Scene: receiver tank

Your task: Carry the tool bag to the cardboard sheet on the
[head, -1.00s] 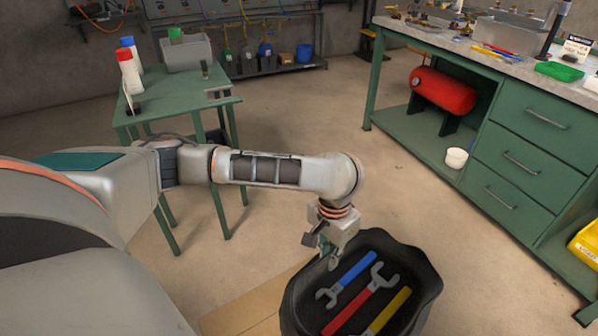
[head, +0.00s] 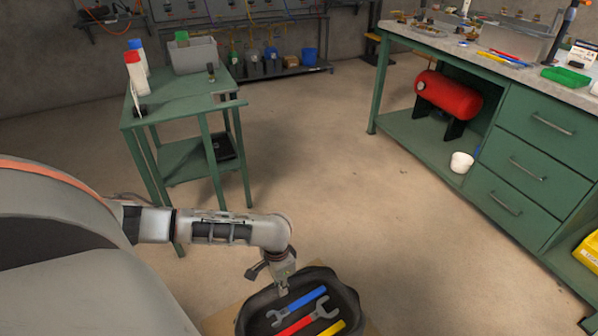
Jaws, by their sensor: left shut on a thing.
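The tool bag (head: 352,297) is a black, open-topped bag at the bottom of the head view, cut off by the lower edge. A blue wrench (head: 308,301), a red wrench (head: 300,324) and a yellow-handled tool (head: 331,329) lie in it. My left gripper (head: 283,290) points down at the bag's far left rim and is shut on the bag. Its fingertips are small and partly unclear. The tan cardboard sheet (head: 218,321) shows on the floor at both sides of the bag. I cannot tell whether the bag touches it. My right gripper is out of view.
A green side table (head: 185,103) with bottles and a grey bin stands at the back left. A green workbench (head: 535,165) with drawers and a red tank (head: 447,95) runs along the right. The floor between is clear.

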